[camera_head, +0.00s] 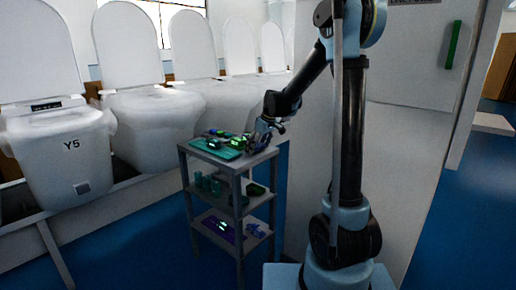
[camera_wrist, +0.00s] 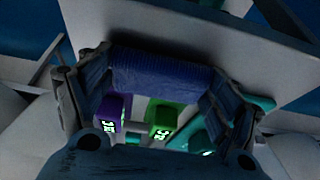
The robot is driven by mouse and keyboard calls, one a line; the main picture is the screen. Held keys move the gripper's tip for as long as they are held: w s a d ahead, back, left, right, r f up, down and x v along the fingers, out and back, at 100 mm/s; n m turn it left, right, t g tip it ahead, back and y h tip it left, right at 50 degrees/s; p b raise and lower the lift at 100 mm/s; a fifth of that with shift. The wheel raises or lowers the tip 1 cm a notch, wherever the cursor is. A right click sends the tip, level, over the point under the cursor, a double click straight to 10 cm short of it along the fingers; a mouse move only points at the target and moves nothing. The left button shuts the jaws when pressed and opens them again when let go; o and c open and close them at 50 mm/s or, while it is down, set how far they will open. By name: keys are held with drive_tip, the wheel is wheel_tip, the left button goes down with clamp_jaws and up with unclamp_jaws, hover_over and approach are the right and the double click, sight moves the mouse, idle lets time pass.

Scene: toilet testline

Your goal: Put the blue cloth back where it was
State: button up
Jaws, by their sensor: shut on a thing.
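My gripper (camera_head: 270,125) is over the right side of the top shelf of a grey three-tier cart (camera_head: 262,157). The wrist view shows my gripper (camera_wrist: 155,82) with a finger at each side, shut on the blue cloth (camera_wrist: 160,76). The cloth is a ribbed blue piece spanning the gap between the fingers. In the head view the cloth (camera_head: 258,142) is small and dark below my gripper; whether it touches the shelf cannot be told.
A green-lit item (camera_head: 236,141) and a teal tray (camera_head: 214,149) are on the top shelf. Teal cups (camera_head: 205,183) stand on the middle shelf. White toilets (camera_head: 62,150) line the left; a wall panel is behind.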

drive_tip(key=o, duration=1.2)
drive_tip(key=shift+s, duration=0.1)
drive_tip(key=shift+o, duration=0.2)
drive_tip(key=shift+r, duration=0.1)
drive_tip(key=v, duration=1.1)
drive_tip(key=s+d+m, duration=0.2)
drive_tip(key=s+d, duration=0.4)
drive_tip(key=s, duration=0.2)
drive_tip(key=s+d+f+m+h, duration=0.1)
drive_tip(key=s+d+f, duration=0.3)
drive_tip(key=s, duration=0.6)
drive_tip(key=s+d+f+m+h, duration=0.1)
drive_tip(key=s+d+f+m, duration=0.3)
drive_tip(key=s+f, duration=0.3)
drive_tip(key=s+d+f+m+h, duration=0.1)
drive_tip(key=s+d+f+m, duration=0.2)
drive_tip(key=s, duration=1)
drive_tip(key=d+f, duration=0.3)
drive_tip(key=shift+d+h, duration=0.2)
drive_tip(key=shift+h, duration=0.1)
